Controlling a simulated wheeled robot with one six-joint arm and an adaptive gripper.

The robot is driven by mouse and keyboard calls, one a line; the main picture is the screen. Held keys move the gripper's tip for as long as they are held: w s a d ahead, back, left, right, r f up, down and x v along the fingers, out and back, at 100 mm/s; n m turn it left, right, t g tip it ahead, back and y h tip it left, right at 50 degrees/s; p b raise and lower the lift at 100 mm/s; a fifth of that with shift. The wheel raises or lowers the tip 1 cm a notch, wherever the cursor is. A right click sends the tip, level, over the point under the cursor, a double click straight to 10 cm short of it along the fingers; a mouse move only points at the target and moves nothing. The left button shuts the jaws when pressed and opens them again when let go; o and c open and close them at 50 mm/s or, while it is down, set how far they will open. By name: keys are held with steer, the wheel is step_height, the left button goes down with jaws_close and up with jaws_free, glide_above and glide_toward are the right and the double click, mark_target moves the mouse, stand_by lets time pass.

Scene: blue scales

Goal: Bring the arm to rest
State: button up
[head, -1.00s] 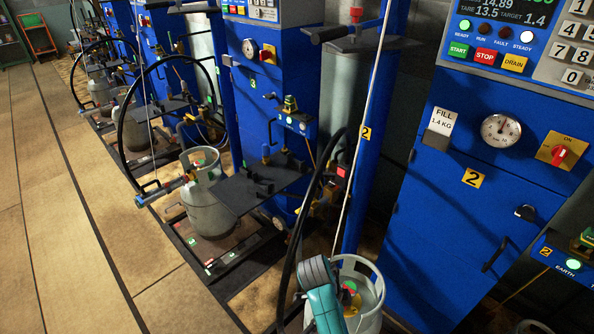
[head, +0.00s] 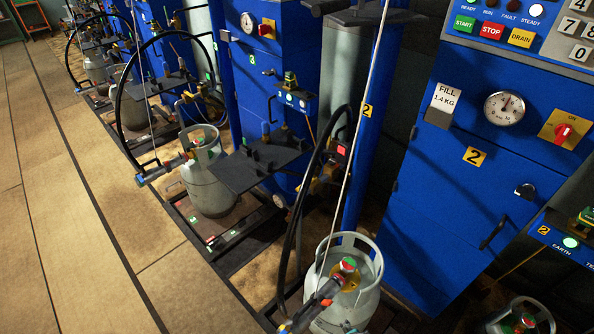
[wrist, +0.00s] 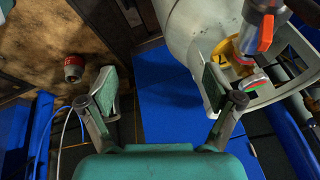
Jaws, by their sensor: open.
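My gripper (wrist: 160,84) shows only in the wrist view. Its two padded fingers are spread apart with nothing between them. A grey gas cylinder (wrist: 185,22) is beyond it at the upper right, its pale collar close behind the right finger; I cannot tell whether they touch. A yellow valve (wrist: 228,52) and a grey coupling with an orange band (wrist: 264,32) are inside the collar. In the head view the near grey cylinder (head: 371,303) stands upright at the bottom, with a red-and-green-topped valve (head: 347,266) and a dark filling head (head: 318,300) at it. My arm does not show there.
Blue cabinet 2 (head: 440,215) with its gauge (head: 504,108) stands right of the cylinder. A black hose (head: 290,235) and a thin pale cable hang beside it. Another cylinder (head: 208,185) stands on a scale at the left. The floor (head: 60,200) at far left is clear.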

steer(key=s+r+n+t+y, duration=0.1)
steer(key=s+r+n+t, duration=0.25)
steer(key=s, duration=0.45)
steer(key=s+r+n+t+y, duration=0.15)
steer(key=s+r+n, duration=0.25)
steer(key=s, duration=0.4)
steer(key=s+r+n+t, duration=0.2)
steer(key=s+r, duration=0.3)
steer(key=r, duration=0.5)
steer(key=s+d+r+n+t, duration=0.1)
steer(key=s+r, duration=0.4)
steer(key=r, duration=0.6)
steer(key=n+t, duration=0.1)
steer(key=t, duration=0.1)
steer(key=shift+s+d+r+t, duration=0.2)
steer(key=shift+r+t, duration=0.1)
steer(key=shift+n, duration=0.25)
